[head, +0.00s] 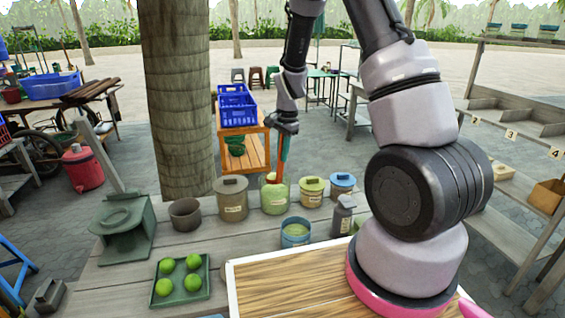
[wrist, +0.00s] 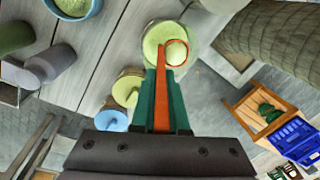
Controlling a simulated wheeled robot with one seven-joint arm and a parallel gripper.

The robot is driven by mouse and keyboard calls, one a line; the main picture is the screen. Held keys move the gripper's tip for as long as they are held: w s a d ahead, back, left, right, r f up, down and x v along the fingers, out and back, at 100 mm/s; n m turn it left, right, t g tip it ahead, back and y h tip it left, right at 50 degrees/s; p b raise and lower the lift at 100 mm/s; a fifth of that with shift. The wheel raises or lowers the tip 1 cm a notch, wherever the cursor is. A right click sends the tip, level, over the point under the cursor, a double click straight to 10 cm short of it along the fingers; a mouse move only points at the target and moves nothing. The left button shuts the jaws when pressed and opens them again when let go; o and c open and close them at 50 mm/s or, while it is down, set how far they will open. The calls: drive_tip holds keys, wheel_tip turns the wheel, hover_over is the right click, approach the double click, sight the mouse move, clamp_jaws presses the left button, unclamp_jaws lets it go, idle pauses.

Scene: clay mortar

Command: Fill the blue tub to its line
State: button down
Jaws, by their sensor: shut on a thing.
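The blue tub (head: 295,234) stands on the grey plank table with pale green stuff inside; its line cannot be made out. It also shows at the top left of the wrist view (wrist: 73,14). A green jar (head: 275,199) stands just behind it, open at the top. My gripper (head: 285,128) is above this jar, shut on the orange-red handle of a scoop (head: 284,152). In the wrist view the scoop (wrist: 161,95) reaches to the jar's mouth (wrist: 157,35), and its round bowl holds pale green stuff. How deep the bowl sits in the jar is unclear.
A grey lidded jar (head: 232,202) is left of the green jar; a yellow-lidded jar (head: 312,193) and a blue-lidded jar (head: 342,185) are right. A dark bottle (head: 343,217) stands beside the tub. A lime tray (head: 199,292) and a wooden board (head: 290,285) lie in front.

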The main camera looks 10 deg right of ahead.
drive_tip(key=shift+r, duration=2.7)
